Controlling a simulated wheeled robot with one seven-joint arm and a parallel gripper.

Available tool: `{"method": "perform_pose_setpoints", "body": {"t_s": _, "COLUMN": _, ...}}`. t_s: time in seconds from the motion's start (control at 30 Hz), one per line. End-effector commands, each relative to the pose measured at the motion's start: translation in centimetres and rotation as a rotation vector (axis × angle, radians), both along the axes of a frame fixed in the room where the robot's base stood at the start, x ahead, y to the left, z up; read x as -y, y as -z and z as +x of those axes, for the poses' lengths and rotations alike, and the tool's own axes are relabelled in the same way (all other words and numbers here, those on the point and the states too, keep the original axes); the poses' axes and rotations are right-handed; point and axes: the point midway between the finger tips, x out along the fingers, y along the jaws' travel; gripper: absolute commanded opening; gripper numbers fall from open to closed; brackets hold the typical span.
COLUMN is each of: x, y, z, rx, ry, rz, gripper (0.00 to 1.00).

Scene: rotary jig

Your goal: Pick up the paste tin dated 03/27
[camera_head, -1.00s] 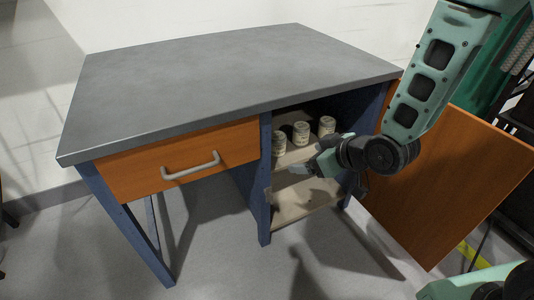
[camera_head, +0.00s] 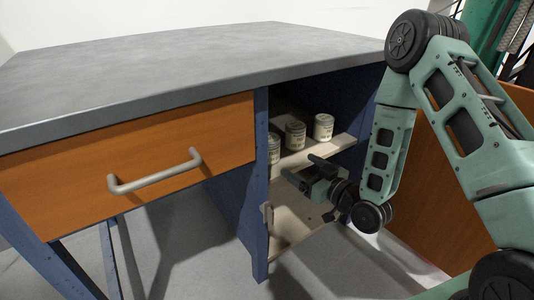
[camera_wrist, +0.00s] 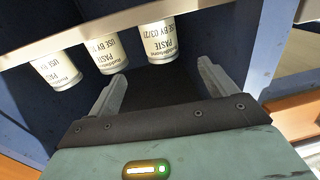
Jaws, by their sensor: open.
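Three white paste tins stand in a row on the cabinet's upper shelf. The wrist view shows them upside down. Its right tin (camera_wrist: 159,42) has a label that looks like USE BY 03/27; it seems to match the left tin (camera_head: 274,148) in the head view. The dates on the middle tin (camera_wrist: 106,56) and the other end tin (camera_wrist: 57,70) are not clear to me. My gripper (camera_head: 298,167) is open and empty at the cabinet opening, near the shelf edge. In the wrist view its fingers (camera_wrist: 161,72) point toward the tins, apart from them.
The upper shelf (camera_head: 330,145) has a pale front edge close to my gripper. A lower shelf (camera_head: 292,232) looks empty. A blue post (camera_head: 261,200) bounds the opening on the left, beside an orange drawer (camera_head: 70,160). The grey desktop (camera_head: 180,70) overhangs above. An orange door (camera_head: 440,200) stands open at right.

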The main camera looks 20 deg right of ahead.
Motion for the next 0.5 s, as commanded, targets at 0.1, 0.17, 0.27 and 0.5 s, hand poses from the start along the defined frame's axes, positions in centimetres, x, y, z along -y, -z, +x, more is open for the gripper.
{"method": "perform_pose_setpoints", "body": {"t_s": 0.1, "x": -1.0, "y": 0.3, "z": 2.4, "rx": 0.006, "ry": 0.000, "rz": -0.001, "gripper": 0.84}}
{"method": "perform_pose_setpoints", "body": {"t_s": 0.17, "x": -1.6, "y": 0.3, "z": 3.6, "rx": 0.004, "ry": -0.001, "rz": 0.001, "gripper": 0.84}}
{"method": "perform_pose_setpoints", "body": {"t_s": 0.27, "x": -2.4, "y": 0.3, "z": 5.4, "rx": 0.003, "ry": -0.001, "rz": 0.000, "gripper": 0.84}}
{"method": "perform_pose_setpoints", "body": {"t_s": 0.5, "x": -3.4, "y": 0.1, "z": 7.8, "rx": -0.001, "ry": 0.000, "rz": 0.001, "gripper": 0.84}}
